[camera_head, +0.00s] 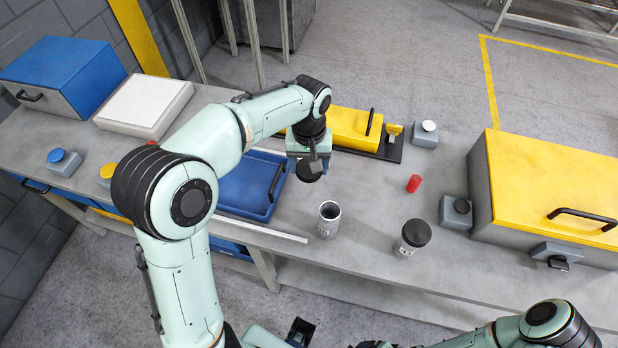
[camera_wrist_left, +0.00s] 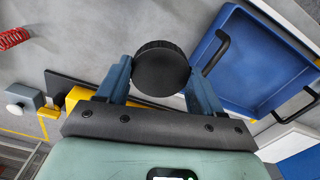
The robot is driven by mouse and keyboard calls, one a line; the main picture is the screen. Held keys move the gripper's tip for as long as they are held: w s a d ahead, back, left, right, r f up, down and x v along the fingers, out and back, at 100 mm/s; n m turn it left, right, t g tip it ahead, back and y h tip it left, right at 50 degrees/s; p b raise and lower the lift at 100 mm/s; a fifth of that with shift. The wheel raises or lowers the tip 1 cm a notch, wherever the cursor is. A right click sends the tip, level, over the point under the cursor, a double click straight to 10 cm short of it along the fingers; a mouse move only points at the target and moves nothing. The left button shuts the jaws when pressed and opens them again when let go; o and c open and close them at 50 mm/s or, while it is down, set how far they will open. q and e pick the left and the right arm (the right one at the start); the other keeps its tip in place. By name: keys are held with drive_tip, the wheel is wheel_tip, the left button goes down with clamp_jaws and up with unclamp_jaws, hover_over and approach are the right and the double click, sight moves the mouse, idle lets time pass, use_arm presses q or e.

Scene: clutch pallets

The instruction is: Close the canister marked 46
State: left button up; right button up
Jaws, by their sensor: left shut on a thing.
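My left gripper (camera_head: 311,163) is shut on a round black lid (camera_head: 309,172), held above the table. In the left wrist view the lid (camera_wrist_left: 161,69) sits between the two blue fingers. An open canister (camera_head: 329,219) stands upright below and slightly right of the lid, its top uncovered and apart from it. A second canister (camera_head: 411,238) stands to its right with a black lid on. The marks on both canisters are too small to read. My right arm shows at the bottom right, and the state of its gripper is unclear.
A blue tray (camera_head: 234,192) with a handle lies left of the open canister. A yellow case (camera_head: 343,126) lies behind it. A small red cylinder (camera_head: 414,183) and a black-knobbed box (camera_head: 456,211) stand right. A large yellow-lidded box (camera_head: 554,178) fills the right end.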

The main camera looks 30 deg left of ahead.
use_arm(q)
wheel_tip(320, 180, up, 6)
drive_tip(key=shift+p, duration=0.4)
use_arm(e)
drive_tip(key=shift+w+r, duration=0.3)
drive_tip(key=shift+r, duration=0.25)
drive_tip(key=shift+c, duration=0.5)
